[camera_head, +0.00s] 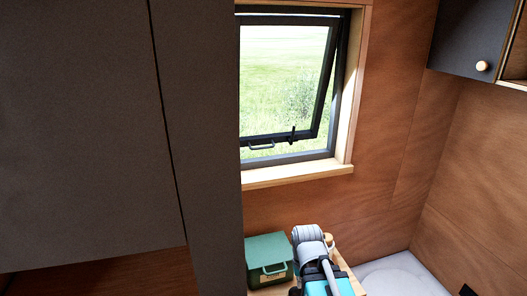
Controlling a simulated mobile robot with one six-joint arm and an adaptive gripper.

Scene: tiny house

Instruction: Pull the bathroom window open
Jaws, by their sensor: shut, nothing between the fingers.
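The bathroom window (285,75) is set in the wooden wall, in a dark frame with pale wood trim. Its dark sash (324,90) stands at an angle to the outer frame, with a gap along the right side and the bottom, so it looks partly open. A grey bar handle (261,146) and a small black latch (292,136) are at the sash's lower edge. The window's left side is hidden by a dark panel. My grey and teal arm shows low in the picture, below the sill. My gripper's fingers cannot be made out.
A large dark cabinet panel (95,130) fills the left. A wooden sill (297,174) juts out under the window. A green box (268,258) stands left of my arm. A dark wall cabinet (470,35) hangs at upper right, and a white surface (400,275) lies at lower right.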

